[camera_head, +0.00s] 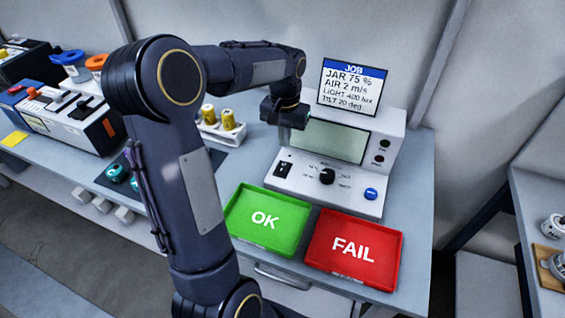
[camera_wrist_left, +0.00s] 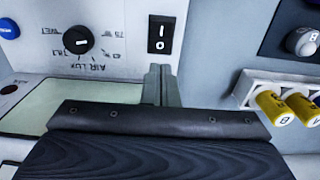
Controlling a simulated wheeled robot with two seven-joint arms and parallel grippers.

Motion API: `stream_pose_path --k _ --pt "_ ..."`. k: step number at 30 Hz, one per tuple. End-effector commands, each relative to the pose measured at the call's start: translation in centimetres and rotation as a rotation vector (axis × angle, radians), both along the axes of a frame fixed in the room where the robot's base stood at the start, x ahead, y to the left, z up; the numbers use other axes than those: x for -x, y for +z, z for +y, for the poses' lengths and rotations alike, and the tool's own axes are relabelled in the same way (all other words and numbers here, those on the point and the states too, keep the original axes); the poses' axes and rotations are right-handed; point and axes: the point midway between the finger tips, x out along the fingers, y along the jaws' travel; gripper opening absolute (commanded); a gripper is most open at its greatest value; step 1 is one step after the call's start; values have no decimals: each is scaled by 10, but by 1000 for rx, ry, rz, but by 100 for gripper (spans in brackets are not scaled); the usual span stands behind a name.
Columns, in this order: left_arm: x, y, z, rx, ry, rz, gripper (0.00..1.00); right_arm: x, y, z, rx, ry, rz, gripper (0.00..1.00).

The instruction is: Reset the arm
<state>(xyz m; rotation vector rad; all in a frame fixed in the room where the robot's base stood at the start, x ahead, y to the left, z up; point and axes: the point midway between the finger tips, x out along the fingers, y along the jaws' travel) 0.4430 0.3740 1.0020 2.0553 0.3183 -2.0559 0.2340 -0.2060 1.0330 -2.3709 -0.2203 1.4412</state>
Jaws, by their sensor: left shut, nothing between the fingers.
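My left arm comes in from the left and reaches over the bench. Its gripper (camera_head: 285,135) is above the left side of the grey-white test machine (camera_head: 393,130), in front of the screen's left edge. In the left wrist view the two fingers (camera_wrist_left: 160,85) are pressed together with nothing between them. They point toward the black rocker switch (camera_wrist_left: 161,34) on the machine's panel; a small gap seems to lie between, and contact cannot be told. The black knob (camera_head: 327,176) and blue button (camera_head: 371,193) are to the right. My right gripper is not in view.
A green OK tray (camera_head: 290,240) and a red FAIL tray (camera_head: 325,262) sit empty in front of the machine. A white holder with yellow cylinders (camera_head: 228,120) stands left of it. A JOB sign (camera_head: 352,85) stands on top. Boxes (camera_head: 70,122) crowd the bench's left.

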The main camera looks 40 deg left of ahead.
Motion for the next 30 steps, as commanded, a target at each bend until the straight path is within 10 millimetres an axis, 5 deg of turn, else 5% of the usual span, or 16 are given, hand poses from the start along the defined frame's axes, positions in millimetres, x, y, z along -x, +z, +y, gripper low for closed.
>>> stream_pose_path --k 17,24,30 --pt "10 10 -9 13 -10 -31 0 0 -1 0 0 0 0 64" --pt "84 50 -68 111 -71 -214 0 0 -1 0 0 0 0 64" --pt "157 53 -123 207 -121 -386 0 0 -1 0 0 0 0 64"
